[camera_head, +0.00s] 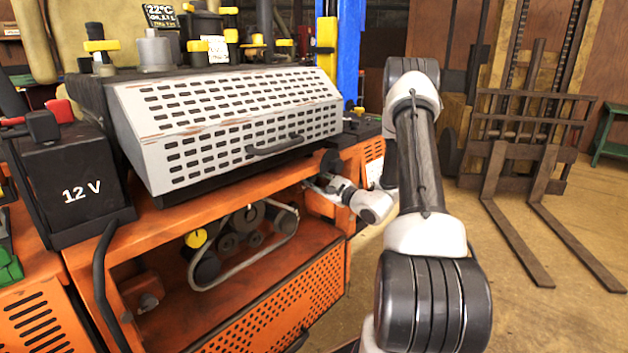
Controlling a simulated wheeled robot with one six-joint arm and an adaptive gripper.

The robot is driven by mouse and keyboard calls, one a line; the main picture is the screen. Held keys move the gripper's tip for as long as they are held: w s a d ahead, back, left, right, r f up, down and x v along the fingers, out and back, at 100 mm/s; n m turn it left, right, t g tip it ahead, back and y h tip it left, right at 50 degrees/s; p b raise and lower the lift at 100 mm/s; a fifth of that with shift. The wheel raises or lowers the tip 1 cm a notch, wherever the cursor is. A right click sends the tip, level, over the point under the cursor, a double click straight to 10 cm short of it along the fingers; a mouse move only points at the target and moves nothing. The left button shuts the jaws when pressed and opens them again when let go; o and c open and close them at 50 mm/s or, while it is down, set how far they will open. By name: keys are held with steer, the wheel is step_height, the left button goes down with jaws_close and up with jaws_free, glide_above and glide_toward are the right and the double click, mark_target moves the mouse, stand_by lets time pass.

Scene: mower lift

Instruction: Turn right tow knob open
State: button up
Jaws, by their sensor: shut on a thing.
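The orange mower (210,310) fills the left and middle of the view. My arm reaches in from the right. My gripper (322,183) is at the right end of the mower's open front bay, small and partly hidden by the frame. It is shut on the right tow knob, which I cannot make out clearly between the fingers. How far the knob is turned does not show. A dark round part (331,162) sits just above the gripper. A small grey knob (148,301) is at the lower left of the bay.
A perforated white cover (230,115) with a dark handle overhangs the bay. A belt with pulleys (245,235) and a yellow knob (195,238) are inside. A 12 V battery (75,190) stands left. A forklift (530,140) stands right, with clear floor before it.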

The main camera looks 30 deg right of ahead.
stand_by(0.4)
steer(key=o, duration=1)
steer(key=shift+o, duration=0.2)
steer(key=v, duration=1.2)
steer(key=shift+f, duration=0.1)
